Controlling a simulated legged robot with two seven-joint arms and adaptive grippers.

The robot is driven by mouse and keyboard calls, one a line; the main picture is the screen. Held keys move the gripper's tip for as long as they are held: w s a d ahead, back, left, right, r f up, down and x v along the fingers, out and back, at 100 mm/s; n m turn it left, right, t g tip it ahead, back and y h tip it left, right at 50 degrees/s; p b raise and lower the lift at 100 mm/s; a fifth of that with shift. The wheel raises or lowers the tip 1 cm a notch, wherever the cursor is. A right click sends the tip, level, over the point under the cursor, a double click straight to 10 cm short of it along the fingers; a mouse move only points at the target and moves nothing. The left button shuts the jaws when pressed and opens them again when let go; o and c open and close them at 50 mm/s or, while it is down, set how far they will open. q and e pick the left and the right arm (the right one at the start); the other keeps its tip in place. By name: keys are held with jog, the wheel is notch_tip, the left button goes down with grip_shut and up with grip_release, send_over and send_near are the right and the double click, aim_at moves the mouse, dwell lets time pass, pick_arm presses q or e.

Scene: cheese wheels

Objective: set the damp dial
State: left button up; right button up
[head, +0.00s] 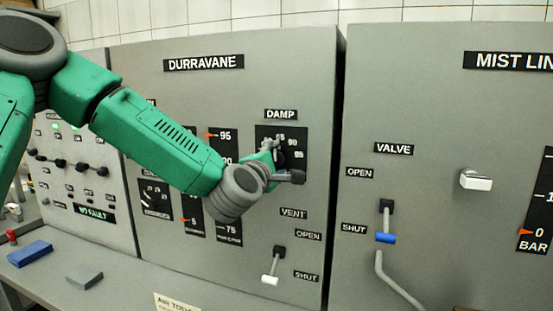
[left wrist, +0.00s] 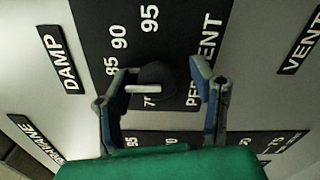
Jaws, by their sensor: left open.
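The damp dial is a black plate (head: 300,135) under a DAMP label (head: 280,114) on the grey DURRAVANE cabinet. In the left wrist view its dark round knob (left wrist: 158,78) carries a white pointer (left wrist: 142,89). The pointer lies toward the left, between the 85 mark and a partly hidden mark starting with 7. The marks 90 and 95 show clearly. My left gripper (head: 281,163) is open at the dial. In the left wrist view its fingers (left wrist: 164,84) stand on either side of the knob; I cannot tell whether they touch it. My right gripper is out of view.
Below the dial is a VENT lever (head: 270,279) with a white handle. On the right cabinet are a blue-handled valve lever (head: 386,237) and a white-ended handle (head: 476,181). A blue block (head: 30,253) and a grey block (head: 84,275) lie on the ledge at left.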

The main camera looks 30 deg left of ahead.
pick_arm(q)
jog(key=shift+d, duration=0.1)
grip_shut()
jog(key=shift+f+m+b, duration=0.15)
jog(key=shift+m+b, duration=0.15)
jog(key=shift+m, duration=0.2)
jog(key=shift+c, duration=1.3)
grip_release()
jog(key=shift+o, duration=1.3)
